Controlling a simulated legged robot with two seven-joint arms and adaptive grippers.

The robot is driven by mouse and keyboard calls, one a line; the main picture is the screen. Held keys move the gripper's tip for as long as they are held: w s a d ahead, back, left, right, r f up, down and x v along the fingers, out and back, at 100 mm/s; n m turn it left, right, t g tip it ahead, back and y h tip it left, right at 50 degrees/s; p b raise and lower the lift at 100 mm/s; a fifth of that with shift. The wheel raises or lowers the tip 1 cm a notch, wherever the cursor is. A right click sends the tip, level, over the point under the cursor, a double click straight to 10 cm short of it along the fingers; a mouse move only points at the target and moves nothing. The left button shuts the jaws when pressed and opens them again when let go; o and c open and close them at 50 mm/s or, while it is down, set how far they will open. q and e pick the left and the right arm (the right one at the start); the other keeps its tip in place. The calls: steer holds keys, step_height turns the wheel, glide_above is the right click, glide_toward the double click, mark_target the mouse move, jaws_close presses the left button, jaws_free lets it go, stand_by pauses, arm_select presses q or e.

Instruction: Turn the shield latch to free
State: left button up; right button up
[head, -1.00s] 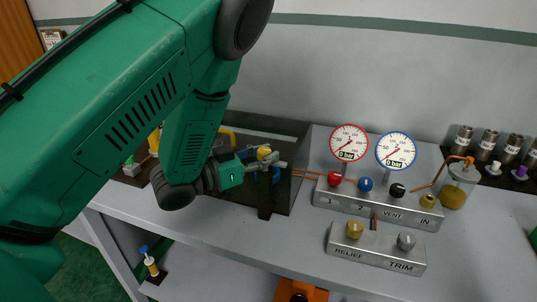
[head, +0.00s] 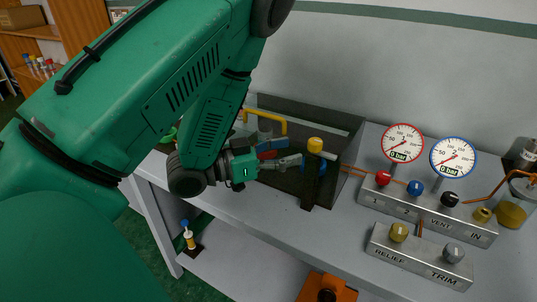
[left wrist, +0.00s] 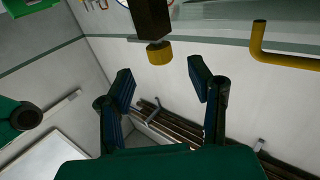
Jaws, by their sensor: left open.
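The shield latch shows as a yellow knob (head: 315,145) above a dark post (head: 311,185) at the front of the smoky, see-through shield (head: 345,125). My left gripper (head: 287,159) is open and empty just left of the knob, apart from it. In the left wrist view, the open fingers (left wrist: 161,76) frame the space below the yellow knob (left wrist: 159,53), which sits on a dark block (left wrist: 151,20). The shield's yellow handle (head: 268,113) lies behind the gripper, and also shows in the left wrist view (left wrist: 262,48). My right gripper is not in view.
Right of the shield stand a valve block (head: 430,212) with red, blue and black knobs, two gauges (head: 403,142), and a RELIEF/TRIM block (head: 418,262). An orange device (head: 326,289) sits below the front edge. The grey bench front (head: 235,205) is clear.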

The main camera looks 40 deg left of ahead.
arm_select(q)
steer(key=v, duration=0.5)
steer(key=shift+a, duration=0.1)
stand_by(0.5)
